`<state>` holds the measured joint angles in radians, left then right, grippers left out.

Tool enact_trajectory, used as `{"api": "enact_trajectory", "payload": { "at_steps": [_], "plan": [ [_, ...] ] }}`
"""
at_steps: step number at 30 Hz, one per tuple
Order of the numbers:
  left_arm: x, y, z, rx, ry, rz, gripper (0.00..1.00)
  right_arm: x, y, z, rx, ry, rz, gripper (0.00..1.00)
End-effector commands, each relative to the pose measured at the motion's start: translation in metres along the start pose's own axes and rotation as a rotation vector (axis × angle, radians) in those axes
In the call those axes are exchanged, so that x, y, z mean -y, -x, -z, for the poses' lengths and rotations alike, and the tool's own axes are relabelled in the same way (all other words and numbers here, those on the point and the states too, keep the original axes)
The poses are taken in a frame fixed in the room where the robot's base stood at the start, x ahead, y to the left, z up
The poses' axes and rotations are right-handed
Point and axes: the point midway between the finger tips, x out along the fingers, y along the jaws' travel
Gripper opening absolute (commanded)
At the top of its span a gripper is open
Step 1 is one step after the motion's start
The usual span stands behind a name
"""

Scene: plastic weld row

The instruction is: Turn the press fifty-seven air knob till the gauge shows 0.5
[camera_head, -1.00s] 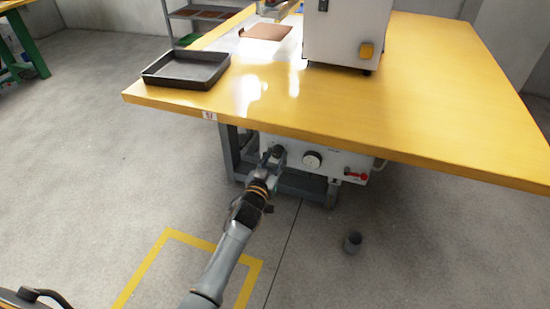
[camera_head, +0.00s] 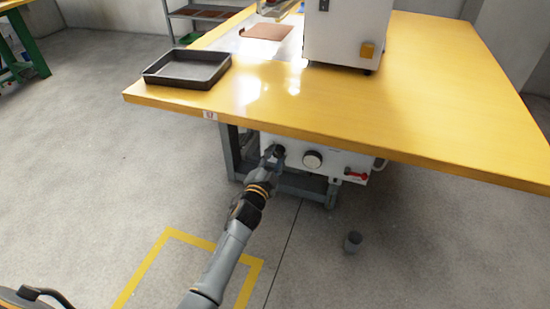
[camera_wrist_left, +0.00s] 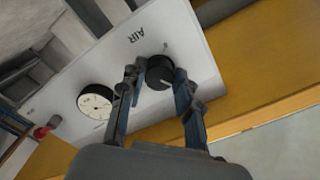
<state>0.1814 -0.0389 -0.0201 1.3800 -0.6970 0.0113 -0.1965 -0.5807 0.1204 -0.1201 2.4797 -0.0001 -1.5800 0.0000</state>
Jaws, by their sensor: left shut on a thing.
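The black air knob (camera_wrist_left: 159,73) sits on a pale panel (camera_wrist_left: 190,47) marked AIR, under the table's front edge. My left gripper (camera_wrist_left: 157,80) is shut on the knob, one finger on each side of it. In the head view my left gripper (camera_head: 273,156) reaches the knob (camera_head: 279,150) at the panel's left end. The round white gauge (camera_wrist_left: 95,101) is beside the knob; it also shows in the head view (camera_head: 313,159). Its needle is too small to read. My right gripper is not in view.
A red valve handle (camera_head: 356,175) is at the panel's right end. The yellow-topped table (camera_head: 440,90) overhangs the panel and carries a dark tray (camera_head: 187,69) and a white machine (camera_head: 345,35).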

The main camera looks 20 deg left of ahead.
Motion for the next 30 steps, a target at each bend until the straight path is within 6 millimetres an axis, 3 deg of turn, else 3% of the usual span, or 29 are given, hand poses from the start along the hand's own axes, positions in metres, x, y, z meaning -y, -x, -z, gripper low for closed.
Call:
{"api": "enact_trajectory", "payload": {
  "at_steps": [15, 30],
  "plan": [
    [0.0, 0.0, 0.0, -0.001, -0.464, -0.001, 0.01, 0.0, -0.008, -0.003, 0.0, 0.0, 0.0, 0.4],
    [0.0, 0.0, 0.0, -0.001, -0.684, -0.002, 0.01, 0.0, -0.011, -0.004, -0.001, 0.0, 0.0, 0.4]
  ]
}}
